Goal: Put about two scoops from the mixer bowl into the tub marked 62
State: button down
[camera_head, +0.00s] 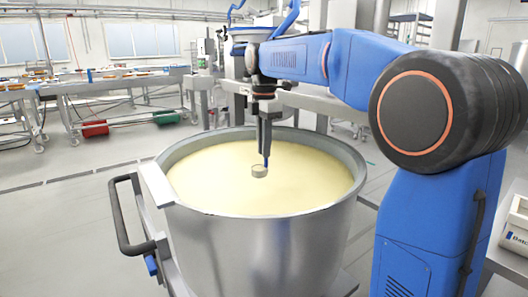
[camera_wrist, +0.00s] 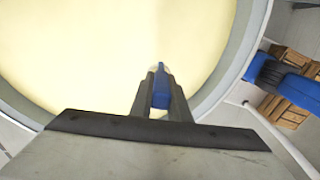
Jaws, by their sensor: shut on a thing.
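The mixer bowl (camera_head: 262,236) is a large steel bowl filled with a smooth pale yellow mass (camera_head: 215,180). My gripper (camera_head: 265,150) points down over the bowl, shut on the blue handle of a scoop (camera_head: 259,171). The small round scoop head is at the surface of the mass; I cannot tell how deep it sits or whether it is filled. In the wrist view the blue handle (camera_wrist: 160,88) stands between my fingers and hides most of the scoop head. I see no number 62 on any tub in these frames.
A black handle (camera_head: 125,215) juts from the bowl's left side. A pale box with partly visible lettering (camera_head: 516,228) stands at the right edge. Long tables with trays (camera_head: 110,78) stand at the back left. Open floor (camera_head: 60,220) lies left of the bowl.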

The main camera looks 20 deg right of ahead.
jog(key=shift+r, duration=3.4)
jog(key=shift+s, duration=0.1)
